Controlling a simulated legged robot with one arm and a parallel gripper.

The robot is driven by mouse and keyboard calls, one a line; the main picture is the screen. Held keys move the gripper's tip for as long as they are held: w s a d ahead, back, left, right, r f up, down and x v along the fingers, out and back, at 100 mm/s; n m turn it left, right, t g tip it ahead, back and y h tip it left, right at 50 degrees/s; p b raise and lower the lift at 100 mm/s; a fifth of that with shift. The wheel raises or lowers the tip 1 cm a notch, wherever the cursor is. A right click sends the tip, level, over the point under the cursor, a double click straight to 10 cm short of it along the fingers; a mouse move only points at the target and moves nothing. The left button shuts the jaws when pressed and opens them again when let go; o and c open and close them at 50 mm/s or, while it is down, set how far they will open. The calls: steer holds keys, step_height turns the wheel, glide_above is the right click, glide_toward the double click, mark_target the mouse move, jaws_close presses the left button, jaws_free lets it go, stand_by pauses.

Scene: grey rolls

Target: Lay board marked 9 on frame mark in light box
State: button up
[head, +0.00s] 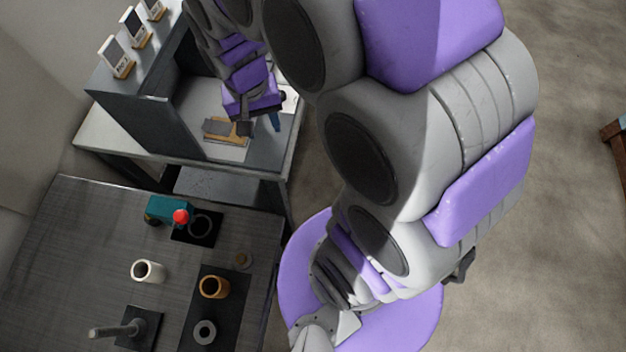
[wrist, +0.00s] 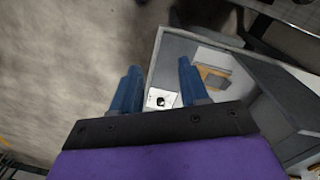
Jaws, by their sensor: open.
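The light box (head: 130,122) is a dark grey open-fronted box with a pale inside, on a table at upper left. My gripper (head: 258,126) is at its open side, with blue fingers apart and nothing between them. A wooden piece with a grey part on it (head: 223,130) lies on the box floor, left of the gripper; it also shows in the wrist view (wrist: 213,78). In the wrist view a white square with a black mark (wrist: 160,98) lies below, between my open gripper fingers (wrist: 159,66). I cannot read a 9 or tell which is the board.
Several small upright cards on wooden stands (head: 116,57) line the box top. A nearer dark table (head: 75,255) holds a white cup (head: 147,271), a brown cup (head: 214,287), a teal device with a red knob (head: 172,210) and a grey post (head: 118,329). Open floor lies right.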

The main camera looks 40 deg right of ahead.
steer(key=s+r+n, duration=0.1)
steer(key=s+n, duration=0.1)
steer(key=s, duration=0.7)
steer(key=s+r+n+g, duration=0.1)
steer(key=s+r+n, duration=0.1)
steer(key=s, duration=0.7)
steer(key=shift+s+a+r+y, duration=0.15)
steer(key=shift+a+r+y, duration=0.1)
steer(key=shift+a+y, duration=0.05)
steer(key=shift+a, duration=0.15)
